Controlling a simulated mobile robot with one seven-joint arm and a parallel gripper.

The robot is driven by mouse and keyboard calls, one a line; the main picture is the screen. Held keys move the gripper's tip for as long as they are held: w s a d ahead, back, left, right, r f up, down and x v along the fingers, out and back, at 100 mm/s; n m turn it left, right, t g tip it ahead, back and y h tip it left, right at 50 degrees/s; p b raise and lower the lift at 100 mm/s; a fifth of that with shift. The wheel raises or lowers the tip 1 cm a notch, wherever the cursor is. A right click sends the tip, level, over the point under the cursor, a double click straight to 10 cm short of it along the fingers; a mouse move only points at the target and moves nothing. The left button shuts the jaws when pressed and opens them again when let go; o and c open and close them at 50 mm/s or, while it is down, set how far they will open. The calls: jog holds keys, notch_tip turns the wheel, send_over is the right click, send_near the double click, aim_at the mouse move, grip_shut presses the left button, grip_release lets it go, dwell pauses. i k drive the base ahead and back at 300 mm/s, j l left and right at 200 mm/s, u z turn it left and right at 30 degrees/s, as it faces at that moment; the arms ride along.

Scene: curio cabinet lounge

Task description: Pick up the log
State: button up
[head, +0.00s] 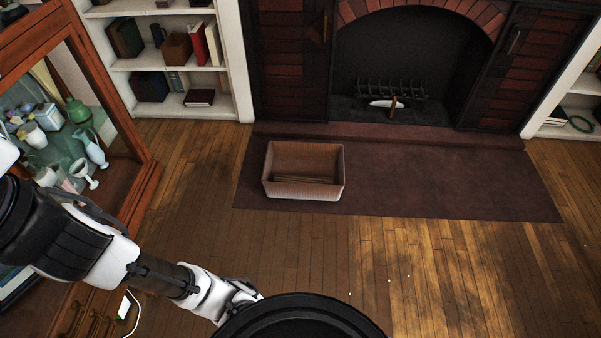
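In the head view, a small whitish piece (381,103) and a brown stick-like piece (394,107) lie at the front of the grate in the fireplace; they may be the log, but they are too small to be sure. A wicker-like basket (336,190) stands on the hearth mat, and brown shapes low inside it are too dim to name. My arm reaches in from the left and passes behind a black round part of my body at the bottom. My gripper's fingers are not visible.
A dark grate (392,88) stands in the brick fireplace. A glass cabinet (140,178) with ceramics stands close at left, beside my arm. White bookshelves (243,70) flank the fireplace. The wooden floor (440,265) before the dark mat (440,185) is clear.

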aim_at(280, 178)
jog(key=i+l+u, duration=0.3)
jog(key=i+l, duration=0.75)
jog(key=i, duration=0.25)
jog(key=i+l+u, duration=0.15)
jog(key=i, duration=0.35)
jog(key=l, duration=0.1)
